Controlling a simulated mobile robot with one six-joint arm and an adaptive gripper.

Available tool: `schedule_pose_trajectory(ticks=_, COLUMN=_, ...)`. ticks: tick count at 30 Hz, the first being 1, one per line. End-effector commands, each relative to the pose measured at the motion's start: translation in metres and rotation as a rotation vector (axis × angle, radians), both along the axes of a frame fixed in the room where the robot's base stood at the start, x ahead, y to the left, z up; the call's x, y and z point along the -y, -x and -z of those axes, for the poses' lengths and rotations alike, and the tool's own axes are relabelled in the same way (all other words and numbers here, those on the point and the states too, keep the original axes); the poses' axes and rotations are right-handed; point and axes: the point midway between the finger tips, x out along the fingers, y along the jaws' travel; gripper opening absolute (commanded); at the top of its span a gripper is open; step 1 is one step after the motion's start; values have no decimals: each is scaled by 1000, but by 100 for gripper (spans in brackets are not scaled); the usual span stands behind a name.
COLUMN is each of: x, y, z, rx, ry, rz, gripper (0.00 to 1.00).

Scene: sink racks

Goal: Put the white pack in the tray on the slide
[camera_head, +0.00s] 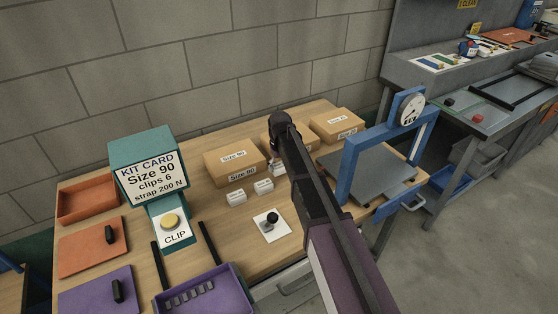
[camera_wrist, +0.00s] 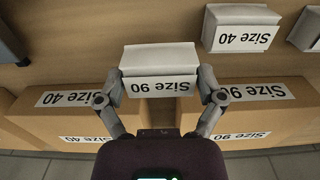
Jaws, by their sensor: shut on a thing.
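A white pack (camera_wrist: 158,60) labelled "Size 90" sits between the two fingers of my gripper (camera_wrist: 161,80) in the wrist view. The gripper is shut on its sides, above or in front of the cardboard boxes. In the head view my arm hides most of the gripper and the held pack. The purple tray (camera_head: 243,276) lies at the front of the bench, by two black rails (camera_head: 209,243) of the slide. Several small dark clips lie in the tray.
Cardboard boxes (camera_head: 234,160) line the back of the bench. Two white packs (camera_head: 235,197) (camera_head: 264,186) stand before them. A teal kit card stand (camera_head: 147,160) reads "Size 90". A black knob (camera_head: 271,219) on a white plate and a blue press (camera_head: 345,170) flank my arm.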

Motion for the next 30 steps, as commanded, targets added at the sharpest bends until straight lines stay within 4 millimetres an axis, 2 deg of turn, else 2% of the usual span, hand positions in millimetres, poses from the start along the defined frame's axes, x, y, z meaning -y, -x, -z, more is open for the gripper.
schedule_pose_trajectory(ticks=1, x=3, y=18, z=-2, rx=0, ry=0, rz=0, gripper=32)
schedule_pose_trajectory(ticks=6, x=5, y=58, z=-6, rx=0, ry=0, rz=0, gripper=32)
schedule_pose_trajectory(ticks=15, x=9, y=108, z=-10, rx=0, ry=0, rz=0, gripper=32)
schedule_pose_trajectory(ticks=21, x=9, y=123, z=-11, rx=0, ry=0, rz=0, gripper=32)
schedule_pose_trajectory(ticks=30, x=9, y=126, z=-11, rx=0, ry=0, rz=0, gripper=32)
